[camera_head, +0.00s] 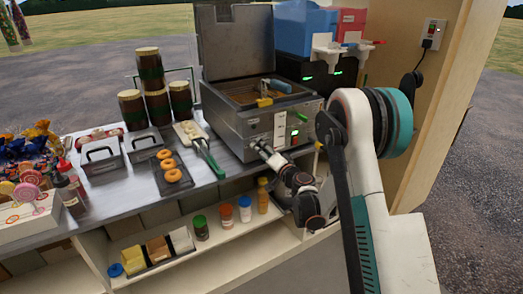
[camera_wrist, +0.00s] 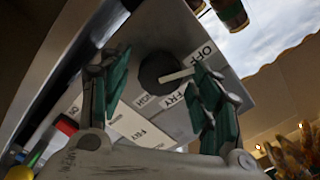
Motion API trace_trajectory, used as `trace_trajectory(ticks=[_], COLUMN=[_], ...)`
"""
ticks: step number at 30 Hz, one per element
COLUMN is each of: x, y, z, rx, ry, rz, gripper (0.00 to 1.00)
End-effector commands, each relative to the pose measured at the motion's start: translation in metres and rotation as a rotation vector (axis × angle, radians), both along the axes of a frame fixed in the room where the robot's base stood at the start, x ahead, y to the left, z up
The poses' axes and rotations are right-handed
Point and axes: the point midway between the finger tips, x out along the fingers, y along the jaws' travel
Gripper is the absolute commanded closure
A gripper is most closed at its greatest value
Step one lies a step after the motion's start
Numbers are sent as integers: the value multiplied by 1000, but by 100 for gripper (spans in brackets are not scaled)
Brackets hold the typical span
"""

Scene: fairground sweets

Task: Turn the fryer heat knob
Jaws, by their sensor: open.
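The fryer (camera_head: 255,120) is a grey metal box with its lid raised, at the back right of the counter. My gripper (camera_head: 262,148) is at its front panel and hides the heat knob in the head view. In the wrist view the knob (camera_wrist: 158,70) is round and black, with a white pointer aimed right, between the OFF and FRY labels; HIGH is printed lower left. My gripper (camera_wrist: 157,72) is open there, one green-padded finger on either side of the knob with gaps showing. I cannot tell how far the fingertips are from the panel.
Green-handled tongs (camera_head: 209,158) lie left of the fryer, beside a tray of doughnuts (camera_head: 172,177). Blue (camera_head: 305,28) and red drink dispensers stand behind it. Several jars fill the shelf (camera_head: 215,245) below. A wooden wall (camera_head: 440,110) closes the right side.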

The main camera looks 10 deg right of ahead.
Motion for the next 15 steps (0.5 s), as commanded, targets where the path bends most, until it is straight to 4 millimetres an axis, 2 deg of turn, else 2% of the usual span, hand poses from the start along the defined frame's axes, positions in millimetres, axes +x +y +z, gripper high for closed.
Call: trace_trajectory(ticks=[2,8,15], x=[0,0,0], y=[0,0,0], z=[0,0,0], rx=[0,0,6], ry=[0,0,2], rz=[0,0,0], gripper=[42,85,87])
